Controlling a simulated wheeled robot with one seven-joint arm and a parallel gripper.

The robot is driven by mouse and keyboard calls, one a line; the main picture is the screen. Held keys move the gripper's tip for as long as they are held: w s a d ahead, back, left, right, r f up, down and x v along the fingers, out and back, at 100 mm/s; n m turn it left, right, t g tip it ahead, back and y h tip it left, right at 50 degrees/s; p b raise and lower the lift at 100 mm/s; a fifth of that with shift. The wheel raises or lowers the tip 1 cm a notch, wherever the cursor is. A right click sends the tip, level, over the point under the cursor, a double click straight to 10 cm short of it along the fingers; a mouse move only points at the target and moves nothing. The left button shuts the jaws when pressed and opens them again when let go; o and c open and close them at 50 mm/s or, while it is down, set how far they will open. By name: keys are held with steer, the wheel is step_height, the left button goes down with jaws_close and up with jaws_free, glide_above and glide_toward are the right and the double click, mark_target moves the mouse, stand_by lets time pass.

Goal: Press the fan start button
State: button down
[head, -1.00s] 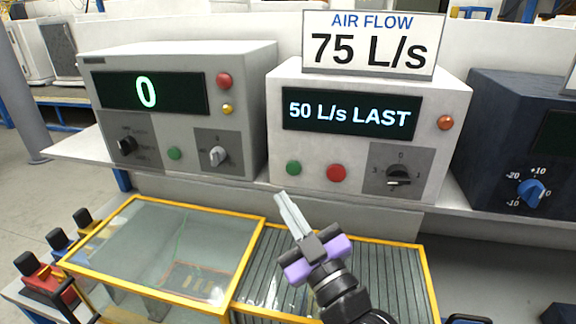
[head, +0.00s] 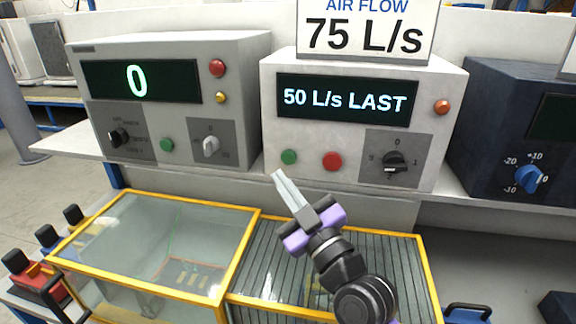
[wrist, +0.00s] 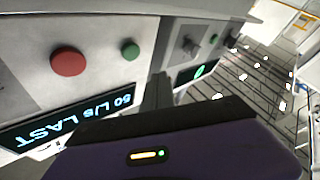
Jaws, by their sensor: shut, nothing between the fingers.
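The fan unit (head: 350,120) is a white box with a display reading "50 L/s LAST". On its front are a green button (head: 289,157) at the lower left, a red button (head: 332,161) beside it and a black rotary knob (head: 395,162). My gripper (head: 278,175) is shut and empty, its tips just below and left of the green button in the head view, apparently apart from it. In the wrist view the green button (wrist: 129,50) and red button (wrist: 68,62) show upside down, near my gripper's fingers (wrist: 158,90).
A sign (head: 365,30) reading "AIR FLOW 75 L/s" stands on the fan unit. A similar white box (head: 170,100) showing "0" is at left, a dark blue box (head: 520,140) at right. A yellow-framed glass case (head: 150,245) and ribbed panel (head: 330,280) lie below.

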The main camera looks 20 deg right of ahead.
mark_target(288, 157)
steer(key=shift+w+d+b, duration=0.65)
steer(key=shift+w+b, duration=0.05)
steer(key=shift+w, duration=0.25)
steer(key=shift+w+d+b, duration=0.65)
steer(key=shift+w, duration=0.25)
steer(key=shift+w+d+b, duration=0.15)
steer(key=shift+b, duration=0.15)
stand_by(0.5)
steer(key=shift+w+d, duration=0.15)
steer(key=shift+w, duration=0.05)
steer(key=shift+w+d+b, duration=0.2)
steer(key=shift+w+b, duration=0.05)
steer(key=shift+b, duration=0.3)
stand_by(0.5)
steer(key=shift+s+a, duration=0.1)
stand_by(0.3)
steer(key=shift+s+a, duration=0.4)
steer(key=shift+s, duration=0.1)
